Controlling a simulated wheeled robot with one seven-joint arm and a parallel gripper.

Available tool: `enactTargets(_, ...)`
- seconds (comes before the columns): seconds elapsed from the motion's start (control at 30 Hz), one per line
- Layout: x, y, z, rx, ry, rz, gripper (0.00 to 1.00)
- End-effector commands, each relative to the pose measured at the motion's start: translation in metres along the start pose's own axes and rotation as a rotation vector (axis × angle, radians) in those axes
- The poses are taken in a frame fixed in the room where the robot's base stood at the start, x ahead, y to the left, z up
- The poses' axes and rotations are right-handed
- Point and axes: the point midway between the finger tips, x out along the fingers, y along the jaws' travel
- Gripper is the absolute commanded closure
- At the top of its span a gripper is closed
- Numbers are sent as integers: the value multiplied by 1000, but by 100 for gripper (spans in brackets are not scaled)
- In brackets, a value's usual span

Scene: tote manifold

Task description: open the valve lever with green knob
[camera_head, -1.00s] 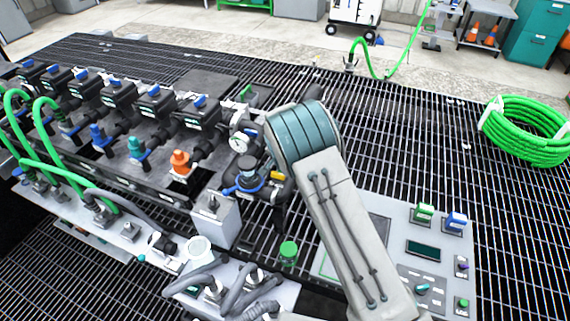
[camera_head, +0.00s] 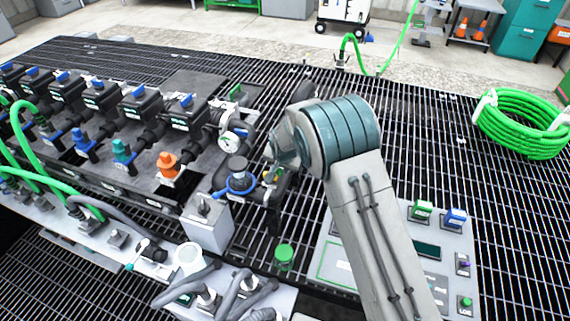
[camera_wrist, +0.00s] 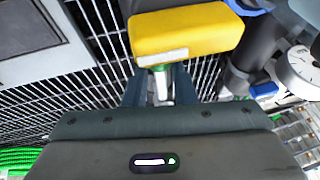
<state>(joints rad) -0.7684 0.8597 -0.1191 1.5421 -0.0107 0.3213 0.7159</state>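In the wrist view a yellow block (camera_wrist: 185,32) with a pale label strip lies just ahead of my gripper (camera_wrist: 158,88). A small green piece (camera_wrist: 160,70) on a pale stem shows beneath it, between my two spread fingers. I cannot tell whether they touch it, or whether it is the lever's green knob. My arm partly hides this spot and my fingertips. A pale lever with a teal-green tip (camera_head: 130,267) is at the lower left.
A pressure gauge (camera_head: 228,142) stands close to the pipe end and also shows in the wrist view (camera_wrist: 298,68). A green-topped round piece (camera_head: 285,255) and a control panel (camera_head: 445,270) are nearer. A green hose coil (camera_head: 520,123) lies right. Open grating surrounds them.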

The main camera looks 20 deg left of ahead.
Motion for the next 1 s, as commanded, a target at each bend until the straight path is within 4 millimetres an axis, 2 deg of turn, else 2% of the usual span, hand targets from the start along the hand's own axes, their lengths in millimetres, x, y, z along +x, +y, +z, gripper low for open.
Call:
enactTargets(0.03, 3, 0, 6, -3, -10, 4, 65)
enactTargets(0.3, 1, 6, -3, 8, 2, 4, 65)
enactTargets(0.47, -8, 4, -3, 7, 3, 2, 65)
enactTargets(0.57, -22, 3, -3, 5, 5, 0, 65)
enactTargets(1.0, -104, 0, 1, 1, 1, -1, 65)
